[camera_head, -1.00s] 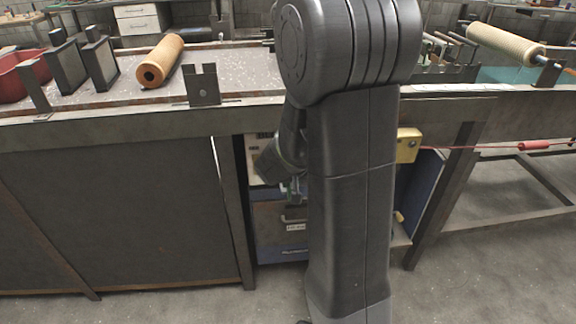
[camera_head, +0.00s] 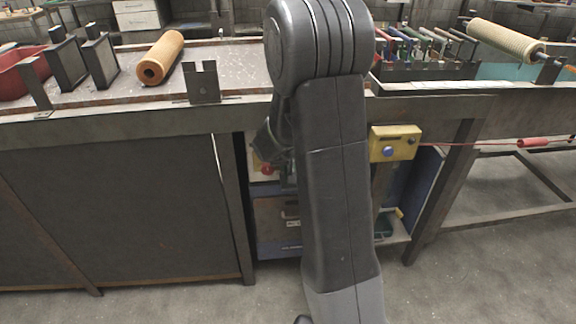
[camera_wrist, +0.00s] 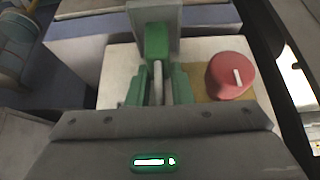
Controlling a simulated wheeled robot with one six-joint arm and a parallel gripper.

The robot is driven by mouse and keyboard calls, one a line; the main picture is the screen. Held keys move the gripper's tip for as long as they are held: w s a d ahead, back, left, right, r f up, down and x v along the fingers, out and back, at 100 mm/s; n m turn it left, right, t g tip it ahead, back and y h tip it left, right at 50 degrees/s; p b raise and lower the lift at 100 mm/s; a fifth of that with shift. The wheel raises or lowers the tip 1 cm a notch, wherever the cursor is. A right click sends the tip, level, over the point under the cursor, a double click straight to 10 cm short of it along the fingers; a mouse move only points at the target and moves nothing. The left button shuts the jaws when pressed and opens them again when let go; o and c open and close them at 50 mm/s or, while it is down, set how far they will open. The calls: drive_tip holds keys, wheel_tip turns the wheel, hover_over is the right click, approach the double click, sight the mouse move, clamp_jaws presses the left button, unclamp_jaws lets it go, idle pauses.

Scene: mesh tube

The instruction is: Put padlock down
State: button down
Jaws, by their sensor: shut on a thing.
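My gripper (camera_wrist: 158,88) is in the wrist view, with two green fingers close together. It is shut on a narrow grey-white piece that I take to be part of the padlock (camera_wrist: 157,84). Just beyond the fingers is a green block in front of a grey upright plate; I cannot tell whether the block belongs to the padlock. A red round knob (camera_wrist: 230,76) with a white mark is right of the fingers, apart from them, on a pale box. In the head view my arm hides most of the gripper and the padlock.
A yellow box (camera_head: 395,143) with a blue button is under the bench, right of my arm. The pale box's red knob (camera_head: 267,169) shows left of the arm. Bench legs stand on both sides. A wooden roller (camera_head: 160,58) and metal brackets are on the benchtop (camera_head: 130,93).

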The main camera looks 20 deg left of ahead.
drive_tip(key=shift+f, duration=0.25)
drive_tip(key=c, duration=1.3)
unclamp_jaws()
drive_tip(key=shift+r, duration=0.1)
drive_tip(key=shift+s+r, duration=0.1)
drive_tip(key=shift+r, duration=0.35)
drive_tip(key=p+v, duration=0.2)
drive_tip(key=v, duration=0.9)
drive_tip(key=shift+d, duration=0.15)
drive_tip(key=shift+s+r, duration=0.1)
drive_tip(key=shift+r, duration=0.05)
